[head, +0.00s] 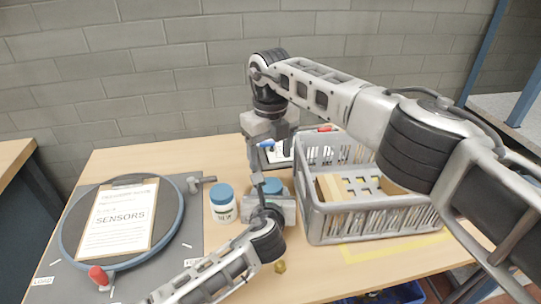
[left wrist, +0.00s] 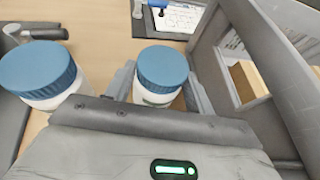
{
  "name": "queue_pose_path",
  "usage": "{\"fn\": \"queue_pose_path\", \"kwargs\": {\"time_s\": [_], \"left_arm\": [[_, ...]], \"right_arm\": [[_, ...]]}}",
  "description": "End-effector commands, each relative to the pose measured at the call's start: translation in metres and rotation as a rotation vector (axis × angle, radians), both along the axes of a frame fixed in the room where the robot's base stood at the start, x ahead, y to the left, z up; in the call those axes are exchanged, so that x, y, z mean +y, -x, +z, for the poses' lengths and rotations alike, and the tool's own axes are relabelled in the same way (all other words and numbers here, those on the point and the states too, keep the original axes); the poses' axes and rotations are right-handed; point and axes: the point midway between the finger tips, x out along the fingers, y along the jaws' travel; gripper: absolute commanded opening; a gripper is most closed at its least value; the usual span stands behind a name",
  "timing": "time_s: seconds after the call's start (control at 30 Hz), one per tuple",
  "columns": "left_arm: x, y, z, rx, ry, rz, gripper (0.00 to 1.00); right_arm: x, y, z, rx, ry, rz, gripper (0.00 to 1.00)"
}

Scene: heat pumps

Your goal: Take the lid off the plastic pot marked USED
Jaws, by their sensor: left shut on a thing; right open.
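A white plastic pot with a blue lid (left wrist: 162,68) stands between the fingers of my left gripper (left wrist: 160,88), which is shut on its body below the lid. The lid is on. In the head view this pot's blue lid (head: 272,186) shows behind my left gripper (head: 270,198); its label is hidden. A second white pot marked NEW (head: 223,205), also with a blue lid, stands just to the left, and shows in the left wrist view (left wrist: 42,75). My right gripper (head: 271,153) is open and empty, pointing down above and behind the held pot.
A grey slatted crate (head: 375,220) holding a tan box stands close on the right. Tools lie behind the pots. A small brass piece (head: 280,267) lies near the front edge.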

Motion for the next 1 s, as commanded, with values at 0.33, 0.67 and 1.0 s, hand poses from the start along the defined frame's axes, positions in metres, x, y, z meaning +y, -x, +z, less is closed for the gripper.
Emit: {"fn": "queue_pose_path", "kwargs": {"time_s": [0.33, 0.67, 1.0], "left_arm": [[0.0001, 0.0003, -0.0007, 0.002, 0.0, 0.0, 0.0], [0.0002, 0.0003, -0.0008, 0.002, 0.0, 0.0, 0.0], [0.0002, 0.0004, -0.0009, 0.002, 0.0, 0.001, 0.0]], "right_arm": [[0.0003, 0.0002, -0.0001, 0.0, 0.0, -0.876, 0.68], [0.0002, 0.0002, 0.0, 0.001, 0.0, -1.707, 0.68], [0.0001, 0.0003, -0.0001, 0.001, 0.0, -2.265, 0.68]]}}
